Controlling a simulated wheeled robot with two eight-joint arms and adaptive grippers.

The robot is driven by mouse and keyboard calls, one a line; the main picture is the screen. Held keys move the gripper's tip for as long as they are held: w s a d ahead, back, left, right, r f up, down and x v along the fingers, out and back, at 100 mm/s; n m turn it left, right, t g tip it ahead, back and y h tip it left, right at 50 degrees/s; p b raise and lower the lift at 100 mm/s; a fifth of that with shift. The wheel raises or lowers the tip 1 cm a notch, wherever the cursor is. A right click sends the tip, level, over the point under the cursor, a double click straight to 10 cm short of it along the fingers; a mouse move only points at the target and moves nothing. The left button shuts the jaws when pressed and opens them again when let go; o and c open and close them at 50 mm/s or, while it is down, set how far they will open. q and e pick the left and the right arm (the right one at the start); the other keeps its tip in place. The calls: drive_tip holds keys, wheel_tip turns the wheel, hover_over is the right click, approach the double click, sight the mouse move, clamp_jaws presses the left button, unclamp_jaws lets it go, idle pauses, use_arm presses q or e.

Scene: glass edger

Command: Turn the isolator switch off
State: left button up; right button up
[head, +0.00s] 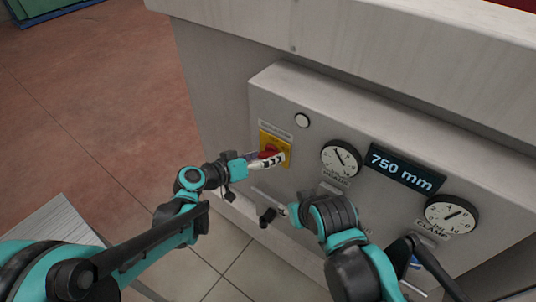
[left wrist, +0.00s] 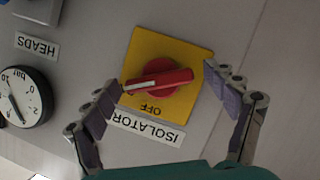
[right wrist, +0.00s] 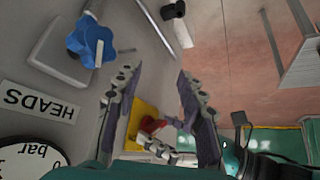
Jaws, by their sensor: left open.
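The isolator switch is a red rotary handle (left wrist: 158,80) on a yellow plate (left wrist: 172,45) on the grey panel. In the left wrist view the handle lies nearly level across the plate, with OFF and ISOLATOR lettering upside down below it. My left gripper (left wrist: 163,77) is open, with one fingertip near each end of the handle. I cannot tell whether they touch it. In the head view the left gripper (head: 266,160) partly covers the red handle (head: 270,150). My right gripper (right wrist: 160,70) is open and empty, lower on the panel's front, apart from the switch.
A blue knob (right wrist: 90,42) sits on the panel near my right gripper. A HEADS label (left wrist: 37,45), gauges (head: 341,158) and (head: 451,213), a 750 mm display (head: 401,168) and a white round button (head: 302,120) share the panel. Open floor (head: 90,90) lies at left.

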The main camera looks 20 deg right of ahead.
use_arm(q)
drive_tip(key=shift+w+d+f, duration=0.15)
drive_tip(key=shift+w+d, duration=0.05)
drive_tip(key=shift+d, duration=0.25)
drive_tip(key=c, duration=1.2)
drive_tip(key=shift+o, duration=0.2)
